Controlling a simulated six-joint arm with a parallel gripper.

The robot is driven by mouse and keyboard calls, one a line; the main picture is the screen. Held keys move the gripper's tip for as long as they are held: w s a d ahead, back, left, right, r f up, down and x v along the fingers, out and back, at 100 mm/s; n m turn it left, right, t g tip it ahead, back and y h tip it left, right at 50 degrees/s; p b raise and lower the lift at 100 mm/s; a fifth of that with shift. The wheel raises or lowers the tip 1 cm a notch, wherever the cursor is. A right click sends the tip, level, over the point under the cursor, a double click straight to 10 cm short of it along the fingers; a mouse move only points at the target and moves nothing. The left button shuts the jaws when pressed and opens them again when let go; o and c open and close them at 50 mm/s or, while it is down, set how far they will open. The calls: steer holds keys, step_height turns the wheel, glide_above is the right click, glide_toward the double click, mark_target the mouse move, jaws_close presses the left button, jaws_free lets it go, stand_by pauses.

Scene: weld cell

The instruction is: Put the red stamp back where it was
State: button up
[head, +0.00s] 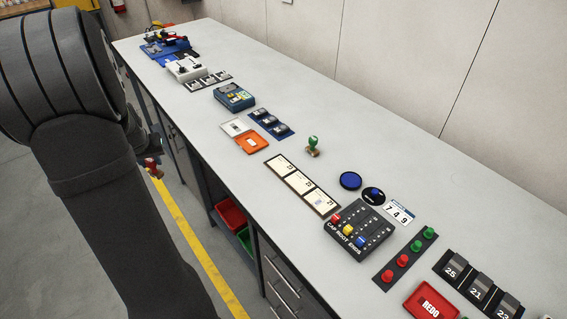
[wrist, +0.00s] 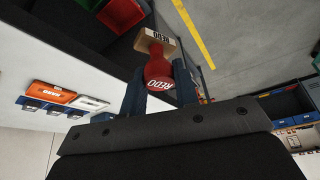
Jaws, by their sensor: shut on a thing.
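The red stamp (wrist: 160,70) has a round red knob marked REDO and a pale wooden base (wrist: 157,42). My gripper (wrist: 160,92) is shut on its knob, one dark blue finger on each side. The base points away from the gripper. In the head view the stamp (head: 152,166) hangs in the air off the bench's front edge, partly hidden by my arm. A red pad marked REDO (head: 430,304) lies at the bench's near end. A green stamp (head: 313,147) stands upright mid-bench.
On the bench (head: 262,175) are a strip of three cards (head: 302,185), a round blue pad (head: 350,181), a black button panel (head: 358,231), an orange tray (head: 252,142) and a flip counter (head: 478,285). Red (head: 231,214) and green bins sit below. Clear bench surrounds the green stamp.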

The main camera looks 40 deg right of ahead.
steer(key=s+d+r+m, duration=0.1)
steer(key=s+d, duration=0.3)
steer(key=d, duration=0.6)
steer(key=s+d+r+m+h, duration=0.1)
steer(key=s+d, duration=0.3)
steer(key=d, duration=0.6)
steer(key=s+d+r+m, duration=0.1)
steer(key=s+d+r, duration=0.1)
steer(key=s+d, duration=0.5)
steer(key=s+d+r+m+g, duration=0.1)
steer(key=s+d+r+m, duration=0.15)
steer(key=s+d, duration=1.8)
steer(key=shift+n+h, duration=0.25)
steer(key=shift+h, duration=0.05)
steer(key=shift+w+a+f, duration=0.2)
steer(key=shift+w+f, duration=2.5)
steer(key=shift+w+a+f, duration=0.15)
steer(key=shift+w+f, duration=2.5)
steer(key=shift+f, duration=0.05)
